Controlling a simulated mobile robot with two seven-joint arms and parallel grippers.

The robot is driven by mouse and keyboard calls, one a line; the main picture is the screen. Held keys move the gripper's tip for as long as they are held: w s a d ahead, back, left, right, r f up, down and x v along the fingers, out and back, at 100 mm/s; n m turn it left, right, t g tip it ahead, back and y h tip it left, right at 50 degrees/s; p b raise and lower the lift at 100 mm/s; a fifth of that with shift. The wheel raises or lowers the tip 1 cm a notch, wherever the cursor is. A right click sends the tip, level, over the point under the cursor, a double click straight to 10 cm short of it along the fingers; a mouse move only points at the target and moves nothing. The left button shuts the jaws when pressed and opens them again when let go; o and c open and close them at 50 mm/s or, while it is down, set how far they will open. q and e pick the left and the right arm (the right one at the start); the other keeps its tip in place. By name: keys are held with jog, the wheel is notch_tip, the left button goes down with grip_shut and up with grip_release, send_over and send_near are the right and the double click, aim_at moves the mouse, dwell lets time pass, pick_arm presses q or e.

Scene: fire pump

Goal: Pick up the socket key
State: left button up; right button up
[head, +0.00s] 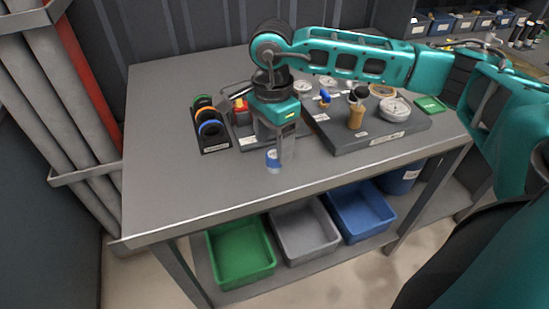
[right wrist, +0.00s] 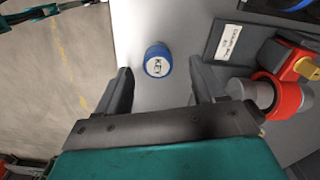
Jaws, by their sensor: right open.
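The socket key (head: 273,160) stands near the front edge of the grey table and has a blue top. In the right wrist view its round blue cap (right wrist: 157,60) shows a white label reading "KEY". My right gripper (head: 282,150) points down just behind the key in the head view. In the right wrist view the right gripper (right wrist: 163,80) is open, with the key's cap showing between and a little beyond its fingertips, not gripped. The lower part of the key is hidden. My left gripper is not in view.
A black rack with coloured rings (head: 211,133) stands left of the gripper. A dark board (head: 365,140) with gauges and fittings lies to the right. A red fitting (right wrist: 275,92) is close to the right finger. The front left tabletop is clear. Green, grey and blue bins sit below.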

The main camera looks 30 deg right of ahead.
aim_at(273, 154)
notch_tip(273, 154, down, 5)
jog(key=shift+s+a, duration=0.1)
jog(key=shift+s, duration=0.05)
jog(key=shift+c, duration=0.4)
jog(key=c, duration=1.1)
